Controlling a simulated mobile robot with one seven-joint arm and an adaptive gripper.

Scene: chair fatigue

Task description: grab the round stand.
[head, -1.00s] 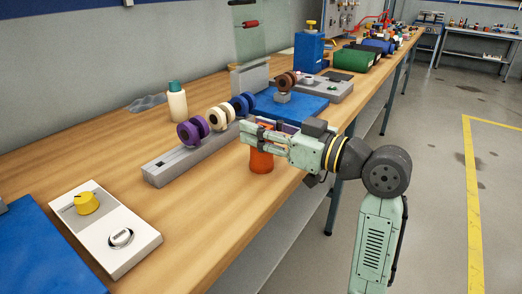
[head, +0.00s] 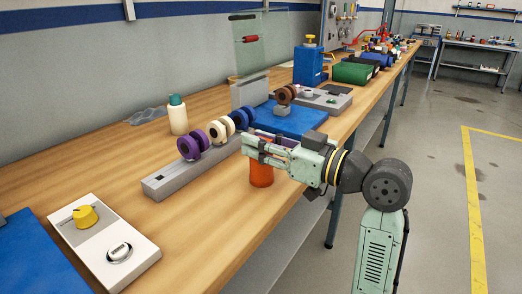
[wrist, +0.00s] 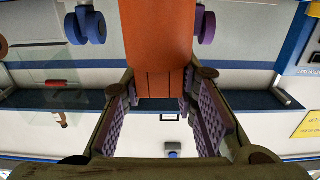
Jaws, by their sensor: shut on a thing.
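The round stand appears as an orange-red round cylinder (head: 261,176), upright near the table's front edge. My gripper (head: 254,148) reaches in from the right and is shut on its upper part. The fingers hide part of that upper end. In the wrist view the orange body (wrist: 157,40) fills the top middle, between the purple finger pads of my gripper (wrist: 160,88). The stand's foot looks to be at the tabletop, but I cannot tell whether it touches.
Behind the gripper, a grey rail (head: 166,182) carries purple, cream and blue spools. A blue mat (head: 310,122), a white-green bottle (head: 178,117) and a white box with a yellow knob (head: 108,240) share the wooden table (head: 205,225). Bare tabletop lies in front of the rail.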

